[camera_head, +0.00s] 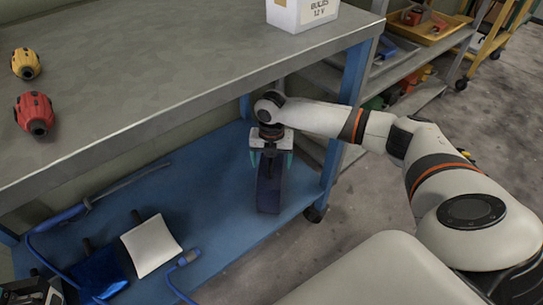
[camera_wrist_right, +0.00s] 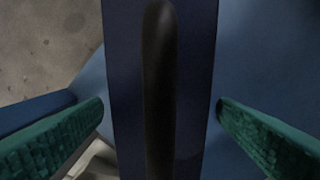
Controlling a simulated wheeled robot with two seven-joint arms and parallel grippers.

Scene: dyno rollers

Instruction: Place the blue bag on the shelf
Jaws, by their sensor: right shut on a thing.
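The blue bag (camera_head: 268,193) is dark blue, narrow and upright, on or just above the right end of the blue lower shelf (camera_head: 215,200). I cannot tell whether its base touches the shelf. My right gripper (camera_head: 271,160) reaches down from above and is shut on its top part. In the right wrist view the bag (camera_wrist_right: 128,130) fills the middle, with a black handle (camera_wrist_right: 159,90) along its top. Green finger pads of the right gripper (camera_wrist_right: 160,108) stand on both sides, and contact is hard to see there. My left gripper is not in view.
The grey tabletop (camera_head: 130,75) overhangs the lower shelf, with a blue post (camera_head: 352,90) at its right. A white cushion-like item (camera_head: 151,246), a shiny blue item (camera_head: 98,274) and a blue-handled tool (camera_head: 75,212) lie on the shelf's left. The shelf's middle is clear.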

